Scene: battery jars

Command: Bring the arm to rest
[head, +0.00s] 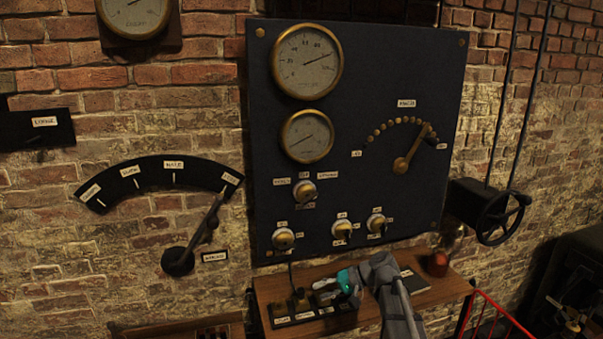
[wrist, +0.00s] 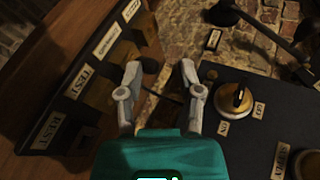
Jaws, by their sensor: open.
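My gripper (head: 330,290), teal with grey fingers, is low in front of the dark panel, over the wooden shelf (head: 440,291). In the wrist view my gripper (wrist: 160,72) has its two fingers apart. No held object shows between them; a thin dark rod shows behind the gap. A dark strip with labels (wrist: 62,110), among them TEST and REST, lies to the left of the fingers in the wrist view. It also shows as a labelled block (head: 298,312) on the shelf, left of my gripper in the head view.
The dark panel (head: 255,120) carries gauges, a pointer dial (head: 402,165) and several brass knobs; one knob (wrist: 235,98) is close right of my fingers. A wall lever (head: 205,232) stands left. A handwheel (head: 502,217), a brown-based glass object (head: 438,263) and red rails (head: 490,312) are right.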

